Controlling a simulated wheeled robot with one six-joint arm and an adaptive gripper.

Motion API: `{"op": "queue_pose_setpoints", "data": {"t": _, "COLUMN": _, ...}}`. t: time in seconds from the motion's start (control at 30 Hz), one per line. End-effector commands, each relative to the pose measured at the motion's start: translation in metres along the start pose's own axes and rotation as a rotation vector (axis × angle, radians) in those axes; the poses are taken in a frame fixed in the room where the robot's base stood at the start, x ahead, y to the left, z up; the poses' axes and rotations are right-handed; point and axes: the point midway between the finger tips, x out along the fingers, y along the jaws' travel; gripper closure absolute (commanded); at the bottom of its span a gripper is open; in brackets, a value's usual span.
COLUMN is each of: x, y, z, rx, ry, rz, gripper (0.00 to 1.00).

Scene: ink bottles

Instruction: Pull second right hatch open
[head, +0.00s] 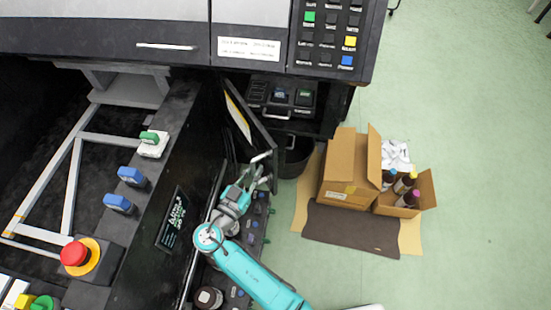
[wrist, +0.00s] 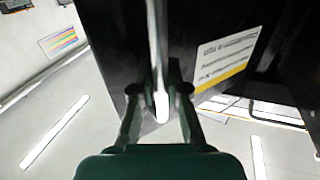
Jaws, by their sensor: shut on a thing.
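The hatch (head: 256,128) is a dark panel with a yellow-edged white label, standing swung out from the black machine in the head view. Its dark face and label also show in the wrist view (wrist: 228,60). A pale metal bar handle (wrist: 157,60) runs between my fingers in the wrist view; its end shows near the hatch's lower edge in the head view (head: 262,156). My gripper (head: 256,172) is shut on this handle, with a finger on each side (wrist: 158,98). The exact finger contact is small and partly hidden in the head view.
Behind the hatch is an opening with dark ink units (head: 281,95). A black bin (head: 297,158) stands close to its right. Green floor (head: 460,120) at the right is clear.

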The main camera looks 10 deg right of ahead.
Motion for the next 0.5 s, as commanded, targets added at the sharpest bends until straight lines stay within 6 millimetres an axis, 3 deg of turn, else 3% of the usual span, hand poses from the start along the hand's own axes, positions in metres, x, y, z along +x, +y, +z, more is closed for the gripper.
{"op": "queue_pose_setpoints", "data": {"t": 0.2, "x": -0.039, "y": -0.036, "z": 0.000, "rx": -0.003, "ry": 0.000, "rz": -0.003, "gripper": 1.00}}
{"op": "queue_pose_setpoints", "data": {"t": 0.5, "x": -0.063, "y": -0.065, "z": 0.001, "rx": -0.003, "ry": 0.000, "rz": -0.001, "gripper": 1.00}}
